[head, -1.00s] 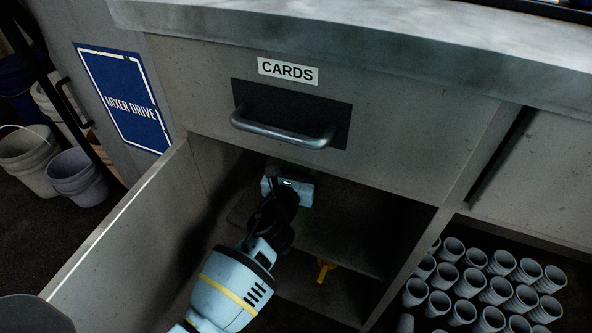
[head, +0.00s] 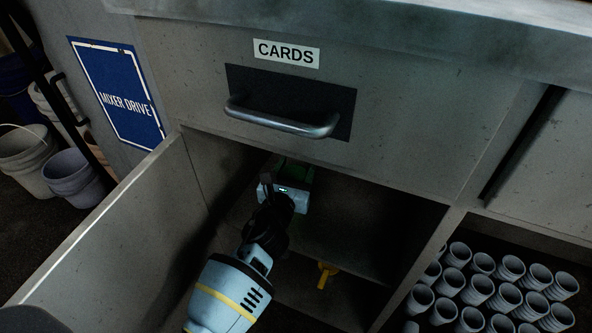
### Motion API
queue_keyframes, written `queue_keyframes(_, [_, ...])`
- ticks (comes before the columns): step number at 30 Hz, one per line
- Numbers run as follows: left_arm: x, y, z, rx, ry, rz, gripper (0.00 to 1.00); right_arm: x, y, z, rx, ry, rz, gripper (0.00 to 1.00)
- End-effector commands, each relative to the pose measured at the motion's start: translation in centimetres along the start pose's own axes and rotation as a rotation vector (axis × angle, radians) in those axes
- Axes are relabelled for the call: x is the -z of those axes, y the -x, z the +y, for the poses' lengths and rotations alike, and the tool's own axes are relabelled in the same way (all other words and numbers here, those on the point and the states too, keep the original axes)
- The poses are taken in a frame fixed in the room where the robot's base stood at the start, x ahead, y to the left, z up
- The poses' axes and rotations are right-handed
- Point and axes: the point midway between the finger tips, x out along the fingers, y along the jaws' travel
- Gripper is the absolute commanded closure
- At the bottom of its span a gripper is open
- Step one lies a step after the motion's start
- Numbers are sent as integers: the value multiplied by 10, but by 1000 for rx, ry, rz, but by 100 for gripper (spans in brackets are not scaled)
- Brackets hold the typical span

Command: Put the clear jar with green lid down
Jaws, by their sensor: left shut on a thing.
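My left gripper (head: 284,188) reaches into the dark open compartment under the drawer marked CARDS. It is shut on the jar, of which only a green part (head: 300,172) shows just beyond the gripper. The rest of the jar is hidden by the gripper and shadow. I cannot tell whether the jar touches the shelf (head: 350,240) inside the compartment. My right gripper is not in view.
An open door or side panel (head: 110,235) stands left of the compartment. The drawer handle (head: 282,120) juts out above. A yellow item (head: 326,273) sits lower inside. Several grey cups (head: 480,290) stand in the right bay. Buckets (head: 72,178) stand at far left.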

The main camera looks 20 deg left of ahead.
Motion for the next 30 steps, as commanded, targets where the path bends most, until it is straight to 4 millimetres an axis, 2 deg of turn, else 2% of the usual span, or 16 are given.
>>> queue_keyframes(5, [4,0,0,1,0,-1,92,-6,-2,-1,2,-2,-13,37])
queue_keyframes(6, [4,0,0,0,0,1,38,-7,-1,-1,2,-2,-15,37])
queue_keyframes(10, [4,0,0,0,0,1,21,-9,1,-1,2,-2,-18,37])
queue_keyframes(22, [-2,0,0,0,1,0,21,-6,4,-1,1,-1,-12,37])
queue_keyframes(26, [0,18,0,0,1,2,21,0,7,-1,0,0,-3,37])
queue_keyframes(30, [0,44,0,0,1,3,21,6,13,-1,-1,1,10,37])
